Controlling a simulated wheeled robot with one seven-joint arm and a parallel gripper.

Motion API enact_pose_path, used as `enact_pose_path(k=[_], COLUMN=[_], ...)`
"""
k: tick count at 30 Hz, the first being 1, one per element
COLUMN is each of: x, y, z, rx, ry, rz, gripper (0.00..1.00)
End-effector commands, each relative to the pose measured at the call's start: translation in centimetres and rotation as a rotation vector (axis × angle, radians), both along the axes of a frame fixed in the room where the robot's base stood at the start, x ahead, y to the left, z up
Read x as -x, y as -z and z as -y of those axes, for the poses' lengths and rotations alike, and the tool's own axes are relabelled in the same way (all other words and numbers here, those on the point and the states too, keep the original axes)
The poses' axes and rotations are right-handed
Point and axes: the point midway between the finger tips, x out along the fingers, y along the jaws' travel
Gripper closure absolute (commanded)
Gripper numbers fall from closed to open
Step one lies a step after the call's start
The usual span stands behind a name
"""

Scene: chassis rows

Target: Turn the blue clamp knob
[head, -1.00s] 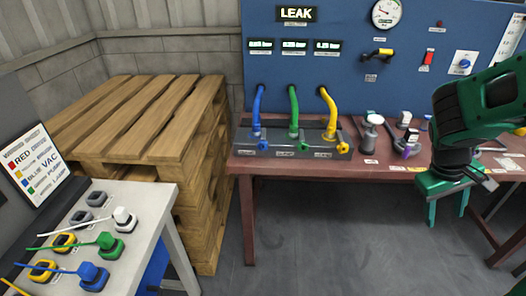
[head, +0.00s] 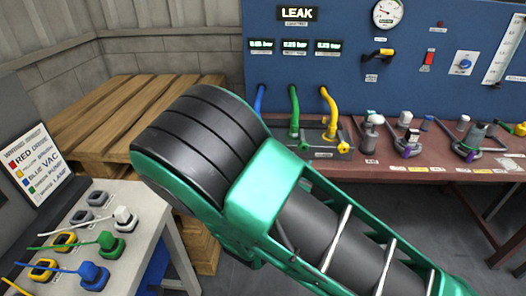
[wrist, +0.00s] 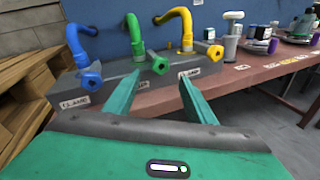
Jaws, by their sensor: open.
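The blue clamp knob (wrist: 91,80) sits on the front of the grey clamp block (wrist: 120,72), below the blue hose (wrist: 79,45), in the wrist view. In the head view my arm hides it. My gripper (wrist: 157,76) is open and empty, fingers apart, in front of the block. The blue knob lies left of the left finger. The green knob (wrist: 160,65) shows between the fingertips, apparently beyond them. The yellow knob (wrist: 215,52) is to the right of the right finger.
The block stands on a reddish bench (head: 400,172) against a blue panel (head: 420,60) with a LEAK display (head: 297,14). Metal fittings (head: 405,120) stand to the right. A wooden pallet stack (head: 100,110) is left, and a plug table (head: 140,220) is nearer.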

Motion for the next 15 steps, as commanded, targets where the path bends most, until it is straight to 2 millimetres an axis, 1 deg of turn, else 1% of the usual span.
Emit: enact_pose_path(k=[1, 3, 6, 9, 10, 13, 15], x=[0.5, 1.2, 2.1, 2.6, 2.6, 2.1, 1.2], y=[0.5, 0.8, 1.2, 1.3, 1.4, 1.4, 1.4], z=[-2.8, -5.9, -9.0, -10.7, -11.0, -11.2, -11.1], rx=[0.073, 0.159, 0.248, 0.296, 0.303, 0.312, 0.31], ry=[-0.077, -0.165, -0.253, -0.299, -0.307, -0.313, -0.311], rz=[0.008, 0.022, 0.039, 0.051, 0.053, 0.056, 0.055], gripper=[0.5, 0.5, 0.5, 0.5, 0.5, 0.5, 0.5])
